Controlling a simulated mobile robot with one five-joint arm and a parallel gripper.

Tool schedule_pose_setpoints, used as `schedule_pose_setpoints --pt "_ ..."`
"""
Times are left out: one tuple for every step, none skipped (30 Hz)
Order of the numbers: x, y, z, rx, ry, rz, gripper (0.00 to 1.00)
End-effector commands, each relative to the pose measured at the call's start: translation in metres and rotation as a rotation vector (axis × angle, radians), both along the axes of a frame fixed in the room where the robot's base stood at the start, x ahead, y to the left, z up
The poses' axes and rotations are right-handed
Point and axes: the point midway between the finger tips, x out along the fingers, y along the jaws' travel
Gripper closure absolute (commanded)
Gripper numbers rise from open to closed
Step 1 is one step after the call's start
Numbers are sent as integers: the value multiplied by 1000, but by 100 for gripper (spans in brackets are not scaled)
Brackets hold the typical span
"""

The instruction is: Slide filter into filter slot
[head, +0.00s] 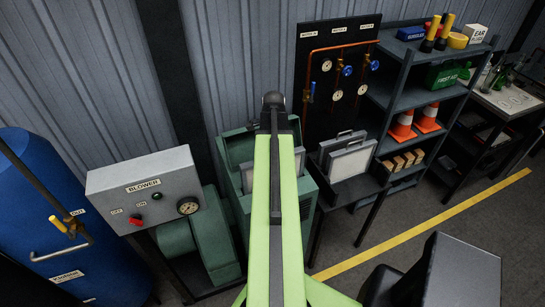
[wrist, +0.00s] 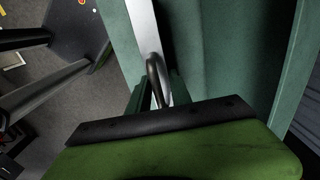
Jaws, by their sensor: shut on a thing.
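In the wrist view, a filter (wrist: 146,35) shows as a pale metal frame edge with a dark looped handle (wrist: 154,75). My gripper (wrist: 160,108) is at this handle and shut on it; the fingertips are mostly hidden behind its dark front edge. The filter's edge stands between teal housing walls (wrist: 225,50), and how deep it sits cannot be told. In the head view, the green housing with the filter slot (head: 236,150) stands at the middle, largely covered by my arm.
A dark rack (head: 357,190) with pale framed filters (head: 350,160) stands just right of the housing. The blower box (head: 145,185) and a blue tank (head: 60,240) are on the left. Shelves (head: 400,95) with cones stand on the right.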

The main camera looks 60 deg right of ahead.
Motion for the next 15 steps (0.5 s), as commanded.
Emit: schedule_pose_setpoints --pt "0 0 -4 0 0 0 100" --pt "0 0 -5 0 0 0 100" --pt "0 0 -7 0 0 0 100" --pt "0 0 -8 0 0 0 100" --pt "0 0 -9 0 0 0 100" --pt "0 0 -11 0 0 0 100" --pt "0 0 -12 0 0 0 100" --pt "0 0 -13 0 0 0 100" --pt "0 0 -15 0 0 0 100" --pt "0 0 -16 0 0 0 100" --pt "0 0 -17 0 0 0 100" --pt "0 0 -19 0 0 0 100" --pt "0 0 -20 0 0 0 100" --pt "0 0 -21 0 0 0 100" --pt "0 0 -22 0 0 0 100"
